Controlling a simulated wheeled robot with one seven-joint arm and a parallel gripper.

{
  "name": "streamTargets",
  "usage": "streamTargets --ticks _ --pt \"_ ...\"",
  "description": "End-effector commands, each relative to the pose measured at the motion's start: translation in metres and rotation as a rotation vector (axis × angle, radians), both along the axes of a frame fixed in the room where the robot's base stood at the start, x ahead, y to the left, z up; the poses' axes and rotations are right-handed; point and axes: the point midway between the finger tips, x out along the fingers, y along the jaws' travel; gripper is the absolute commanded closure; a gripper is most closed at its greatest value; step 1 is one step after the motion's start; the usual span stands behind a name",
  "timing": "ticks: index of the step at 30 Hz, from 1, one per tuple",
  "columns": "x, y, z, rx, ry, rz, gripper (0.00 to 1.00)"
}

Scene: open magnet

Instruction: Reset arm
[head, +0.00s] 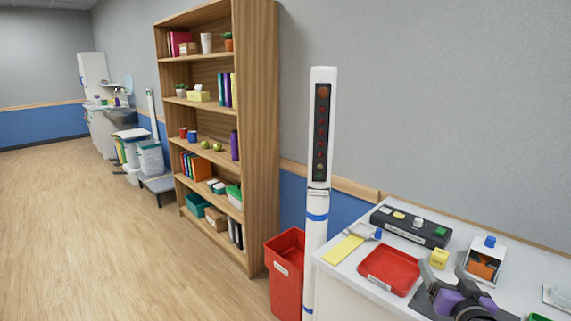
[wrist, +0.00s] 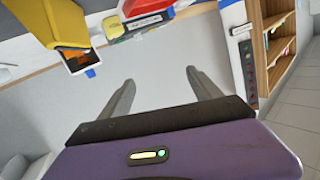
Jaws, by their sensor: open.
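My gripper (head: 443,272) is at the lower right of the head view, over the right part of the white table (head: 345,277). Its body is purple with grey fingers. In the wrist view the two fingers (wrist: 160,76) stand well apart with nothing between them. The gripper is open and empty. Part of the table behind it is hidden in the head view.
A red tray (head: 390,270), a yellow cube (head: 439,258), a black button panel (head: 411,226) and a white holder with an orange block (head: 483,266) crowd the table. A white pole (head: 318,220), red bin (head: 287,285) and bookshelf (head: 257,140) stand left. Floor at left is clear.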

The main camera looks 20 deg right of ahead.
Motion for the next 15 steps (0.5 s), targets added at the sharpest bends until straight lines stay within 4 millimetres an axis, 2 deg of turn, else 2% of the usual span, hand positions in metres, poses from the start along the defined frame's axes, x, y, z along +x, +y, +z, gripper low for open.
streamTargets --ticks 1,3,8,15 --pt "-0.008 0.025 -0.01 -0.006 -0.018 0.011 0.27" --pt "-0.02 0.053 -0.016 -0.024 -0.046 0.023 0.27" --pt "-0.055 0.115 -0.025 -0.063 -0.095 0.055 0.27" --pt "-0.12 0.198 -0.03 -0.112 -0.126 0.13 0.27"
